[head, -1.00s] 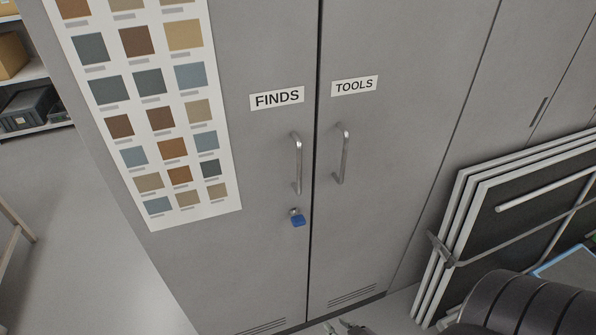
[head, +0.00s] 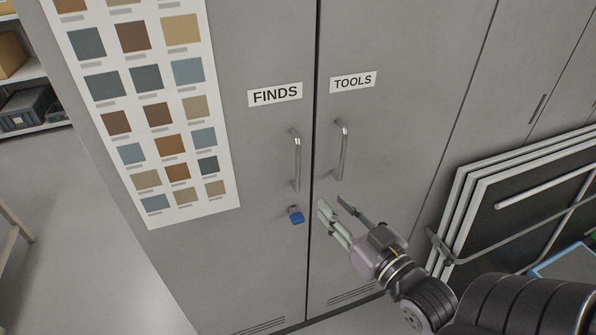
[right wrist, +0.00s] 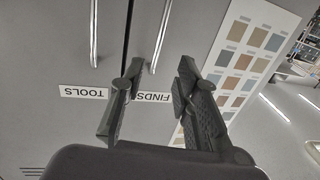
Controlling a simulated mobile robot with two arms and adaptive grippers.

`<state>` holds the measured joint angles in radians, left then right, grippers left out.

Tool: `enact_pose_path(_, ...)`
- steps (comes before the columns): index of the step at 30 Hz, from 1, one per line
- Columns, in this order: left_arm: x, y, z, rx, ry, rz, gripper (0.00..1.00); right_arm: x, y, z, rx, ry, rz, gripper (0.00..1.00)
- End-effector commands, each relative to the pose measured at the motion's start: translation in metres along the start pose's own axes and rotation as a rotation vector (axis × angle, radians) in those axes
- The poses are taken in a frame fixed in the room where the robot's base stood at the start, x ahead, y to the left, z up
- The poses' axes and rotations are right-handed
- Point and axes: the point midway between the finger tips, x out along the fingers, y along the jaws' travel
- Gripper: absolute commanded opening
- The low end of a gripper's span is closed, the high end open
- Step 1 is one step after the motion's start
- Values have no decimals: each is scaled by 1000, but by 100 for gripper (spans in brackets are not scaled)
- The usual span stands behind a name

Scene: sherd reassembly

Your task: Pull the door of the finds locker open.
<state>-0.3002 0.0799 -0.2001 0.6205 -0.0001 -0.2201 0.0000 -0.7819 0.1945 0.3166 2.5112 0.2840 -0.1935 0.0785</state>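The finds locker door (head: 250,150) is shut and carries a FINDS label (head: 275,94). Its upright metal handle (head: 297,161) is near the door's right edge; a handle bar also shows in the right wrist view (right wrist: 160,38). My right gripper (head: 333,203) is open and empty, low and right of the finds handle, in front of the tools door. In the right wrist view the open fingers (right wrist: 152,85) have the finds handle beyond them, apart from it. My left gripper is not in view.
The tools door (head: 400,130) adjoins on the right, shut, with its own handle (head: 342,151). A colour chart (head: 222,197) hangs on the left. Framed panels (head: 462,215) lean at the right. The floor (head: 80,220) at left is clear near the locker.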

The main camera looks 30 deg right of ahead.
Motion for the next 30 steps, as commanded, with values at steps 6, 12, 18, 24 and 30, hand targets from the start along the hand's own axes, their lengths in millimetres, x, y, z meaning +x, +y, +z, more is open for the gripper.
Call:
enact_pose_path(6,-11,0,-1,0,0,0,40,37,0,-3,2,3,0,29)
enact_pose_path(12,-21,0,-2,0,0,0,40,73,0,-3,0,2,1,29)
enact_pose_path(18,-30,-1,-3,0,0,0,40,109,0,-2,1,1,1,29)
enact_pose_path(24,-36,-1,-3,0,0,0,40,135,0,-1,0,0,1,29)
enact_pose_path(30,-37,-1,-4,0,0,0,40,145,0,1,-1,-1,0,29)
